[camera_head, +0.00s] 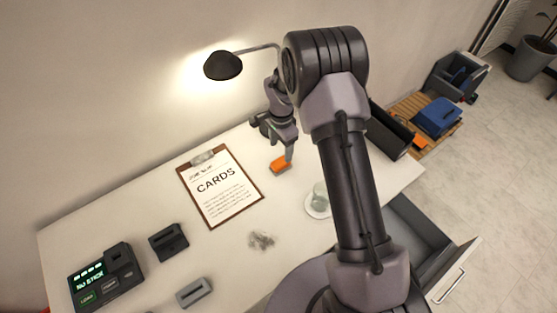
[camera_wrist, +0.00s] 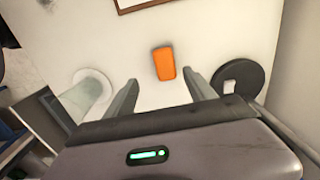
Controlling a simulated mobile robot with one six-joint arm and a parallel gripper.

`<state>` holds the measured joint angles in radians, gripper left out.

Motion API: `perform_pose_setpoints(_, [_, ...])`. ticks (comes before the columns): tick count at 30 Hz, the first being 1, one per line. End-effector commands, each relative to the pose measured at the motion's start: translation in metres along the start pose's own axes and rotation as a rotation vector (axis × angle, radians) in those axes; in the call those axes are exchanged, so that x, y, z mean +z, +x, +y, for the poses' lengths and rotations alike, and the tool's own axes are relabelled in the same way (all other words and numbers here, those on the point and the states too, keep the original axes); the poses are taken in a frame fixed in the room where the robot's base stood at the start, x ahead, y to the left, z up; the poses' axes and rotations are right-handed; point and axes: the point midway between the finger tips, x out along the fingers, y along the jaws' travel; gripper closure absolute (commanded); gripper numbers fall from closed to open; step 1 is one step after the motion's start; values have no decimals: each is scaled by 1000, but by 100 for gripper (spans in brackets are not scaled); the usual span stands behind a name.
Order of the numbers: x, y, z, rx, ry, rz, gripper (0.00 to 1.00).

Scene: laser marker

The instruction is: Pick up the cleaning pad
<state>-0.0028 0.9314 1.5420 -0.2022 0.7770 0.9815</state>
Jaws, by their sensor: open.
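The cleaning pad looks like a small orange block (camera_head: 280,166) with a dark underside, lying on the white table right of the clipboard. In the wrist view the orange pad (camera_wrist: 164,64) lies ahead of and between my two fingers. My gripper (camera_head: 288,156) hangs above the table close to the pad. In the wrist view my gripper (camera_wrist: 162,88) is open, with nothing between its fingers. I cannot tell the exact height of the fingertips over the pad.
A glass (camera_head: 320,194) on a white coaster stands near my arm. The clipboard (camera_head: 219,187) lies left of the pad. A lamp (camera_head: 223,65) overhangs the back; its round dark base (camera_wrist: 238,77) is right of my fingers. An open drawer (camera_head: 419,238) sticks out at right.

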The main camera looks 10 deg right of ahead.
Motion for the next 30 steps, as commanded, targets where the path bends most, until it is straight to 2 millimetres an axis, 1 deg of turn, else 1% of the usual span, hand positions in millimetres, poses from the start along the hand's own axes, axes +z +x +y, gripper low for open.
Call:
perform_pose_setpoints(1, [0, 18, 1, 3, 0, -1, 36])
perform_pose_setpoints(3, [0, 34, 0, 2, -2, -1, 36])
perform_pose_setpoints(6, [0, 45, 0, 0, -2, 0, 36])
perform_pose_setpoints(11, [-2, 60, -3, 0, -2, 0, 36])
perform_pose_setpoints(16, [-7, 94, -8, 1, -2, -1, 36])
perform_pose_setpoints(18, [-7, 101, -7, 1, -2, -1, 36])
perform_pose_setpoints(23, [-7, 99, -8, 0, -2, 0, 36])
perform_pose_setpoints(26, [-7, 99, -8, 0, -2, 0, 54])
perform_pose_setpoints(27, [-7, 99, -8, 0, -2, 0, 62])
perform_pose_setpoints(29, [-7, 99, -8, 0, -2, 0, 74])
perform_pose_setpoints(30, [-7, 99, -8, 0, -2, 0, 82])
